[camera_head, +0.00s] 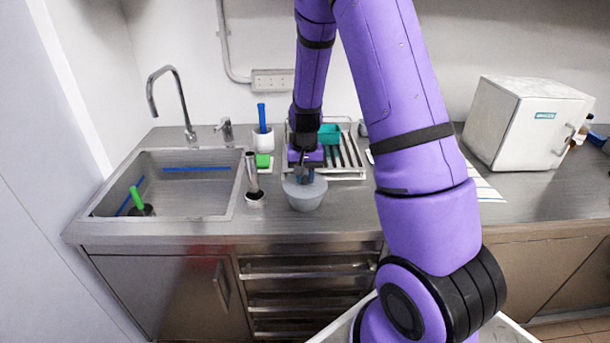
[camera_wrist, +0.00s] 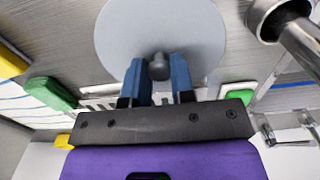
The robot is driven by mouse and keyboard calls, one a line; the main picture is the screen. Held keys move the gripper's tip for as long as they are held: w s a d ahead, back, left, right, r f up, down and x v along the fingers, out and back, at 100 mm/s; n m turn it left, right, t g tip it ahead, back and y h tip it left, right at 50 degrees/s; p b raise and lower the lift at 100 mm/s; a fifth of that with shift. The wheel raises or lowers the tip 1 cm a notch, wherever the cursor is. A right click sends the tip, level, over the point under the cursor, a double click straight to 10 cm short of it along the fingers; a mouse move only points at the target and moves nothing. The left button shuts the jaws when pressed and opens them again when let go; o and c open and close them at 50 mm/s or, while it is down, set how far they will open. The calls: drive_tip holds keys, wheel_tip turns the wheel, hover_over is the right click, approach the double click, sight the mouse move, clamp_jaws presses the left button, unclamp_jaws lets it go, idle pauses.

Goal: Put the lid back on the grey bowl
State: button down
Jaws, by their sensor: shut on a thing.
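The grey bowl (camera_head: 306,202) stands on the steel counter just right of the sink. My gripper (camera_head: 305,178) points down directly over it. The lid looks flat to the camera and hides the bowl there. In the head view the lid sits at or just over the bowl's rim; I cannot tell whether it touches.
A metal tool (camera_head: 253,180) stands upright close left of the bowl, beside the sink (camera_head: 165,185). A dish rack (camera_head: 350,160) with a teal container (camera_head: 329,133) is behind. A green sponge (camera_head: 263,161) and white cup (camera_head: 263,140) stand back left. A white box (camera_head: 520,125) is far right.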

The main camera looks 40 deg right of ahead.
drive_tip(key=shift+c, duration=2.1)
unclamp_jaws()
drive_tip(key=shift+r, duration=3.5)
clamp_jaws()
